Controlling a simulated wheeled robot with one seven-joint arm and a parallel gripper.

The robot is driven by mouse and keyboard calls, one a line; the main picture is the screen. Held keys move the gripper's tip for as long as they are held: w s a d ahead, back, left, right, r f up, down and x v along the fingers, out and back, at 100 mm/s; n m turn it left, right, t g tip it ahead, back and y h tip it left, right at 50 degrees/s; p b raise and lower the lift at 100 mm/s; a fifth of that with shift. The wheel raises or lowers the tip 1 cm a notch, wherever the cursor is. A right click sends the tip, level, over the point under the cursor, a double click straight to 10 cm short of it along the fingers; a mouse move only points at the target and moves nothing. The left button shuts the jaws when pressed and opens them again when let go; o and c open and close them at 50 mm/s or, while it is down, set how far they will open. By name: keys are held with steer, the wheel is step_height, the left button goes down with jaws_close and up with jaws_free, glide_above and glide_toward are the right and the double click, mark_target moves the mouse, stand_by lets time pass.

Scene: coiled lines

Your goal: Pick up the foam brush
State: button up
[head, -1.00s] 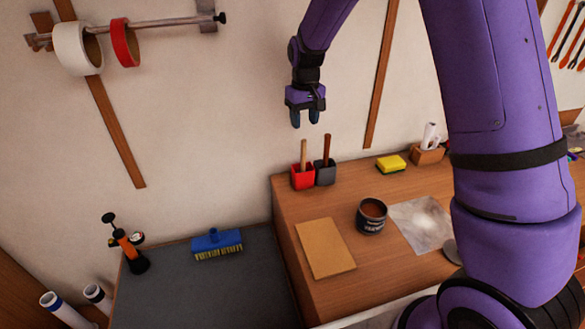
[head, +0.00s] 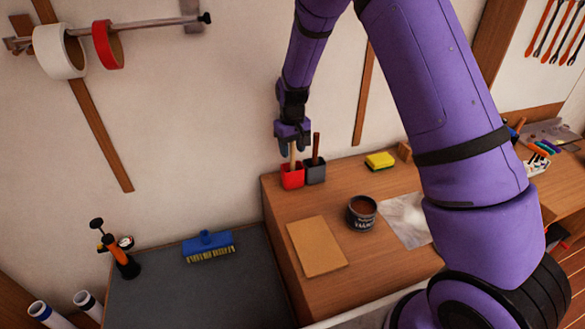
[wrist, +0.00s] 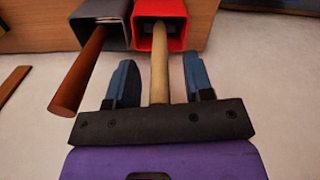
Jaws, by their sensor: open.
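A pale wooden handle (wrist: 159,60) stands in a red holder (head: 292,179). A dark reddish-brown handle (head: 316,145) stands in the grey holder (head: 315,173) beside it. The heads of both are hidden inside the holders, so I cannot tell by its head which is the foam brush. My gripper (head: 293,151) is just above the red holder, pointing down. In the wrist view my gripper (wrist: 160,78) is open, with one blue finger on each side of the pale handle and visible gaps between. The dark handle is outside the fingers, to the left.
A yellow sponge (head: 380,161), a paint can (head: 361,212) and a tan board (head: 316,246) lie on the wooden bench (head: 345,182). A blue broom head (head: 208,246) is on the lower grey surface at left. The wall is close behind the holders.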

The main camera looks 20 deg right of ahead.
jaws_close()
steer(key=shift+r, duration=0.1)
